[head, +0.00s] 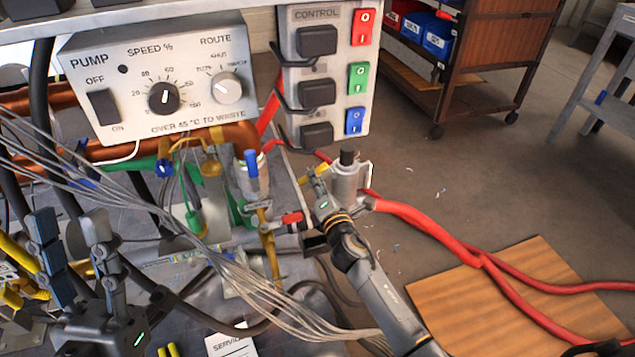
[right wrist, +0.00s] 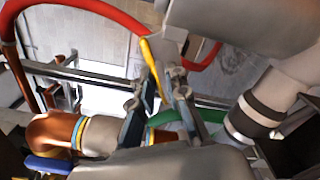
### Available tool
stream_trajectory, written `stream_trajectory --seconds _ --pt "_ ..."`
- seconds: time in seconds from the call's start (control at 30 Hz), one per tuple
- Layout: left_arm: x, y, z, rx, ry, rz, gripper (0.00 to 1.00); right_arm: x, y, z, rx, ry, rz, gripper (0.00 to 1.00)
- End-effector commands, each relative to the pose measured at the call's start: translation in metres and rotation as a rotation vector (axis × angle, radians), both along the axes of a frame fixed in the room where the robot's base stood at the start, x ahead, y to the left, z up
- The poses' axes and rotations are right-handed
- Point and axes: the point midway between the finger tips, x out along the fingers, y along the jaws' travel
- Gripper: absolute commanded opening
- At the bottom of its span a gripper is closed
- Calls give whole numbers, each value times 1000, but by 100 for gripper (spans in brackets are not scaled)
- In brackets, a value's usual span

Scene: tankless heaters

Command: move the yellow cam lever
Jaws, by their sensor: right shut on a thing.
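The yellow cam lever (head: 304,180) shows in the head view as a small yellow piece beside a grey metal fitting (head: 345,182) with a black top. In the right wrist view the yellow cam lever (right wrist: 150,62) runs down between the fingertips. My right gripper (head: 318,183) is shut on it, just left of the fitting; it also shows in the right wrist view (right wrist: 162,90). The fingers hide the lever's lower part. My left gripper (head: 70,226) is at the lower left of the head view, fingers apart and pointing up, with nothing visible between them.
A pump box (head: 158,85) and a control panel (head: 326,75) with coloured switches stand above. A blue-handled valve (head: 251,165) and a red-handled valve (head: 290,218) are left of my right gripper. Grey cables cross the bench. A red hose (head: 420,220) runs right.

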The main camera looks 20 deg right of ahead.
Motion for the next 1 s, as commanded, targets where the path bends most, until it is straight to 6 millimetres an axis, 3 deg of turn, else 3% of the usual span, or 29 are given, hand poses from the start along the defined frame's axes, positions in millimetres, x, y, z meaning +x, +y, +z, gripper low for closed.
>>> stream_trajectory --seconds 0.3,0.5,1.0 --pt "44 -9 -23 84 271 13 40 0 -1 14 263 11 0 0" --pt "63 -11 -41 125 408 21 40 0 -4 18 375 15 0 0" --pt "76 -12 -59 158 522 27 40 0 -6 20 467 18 -1 0"
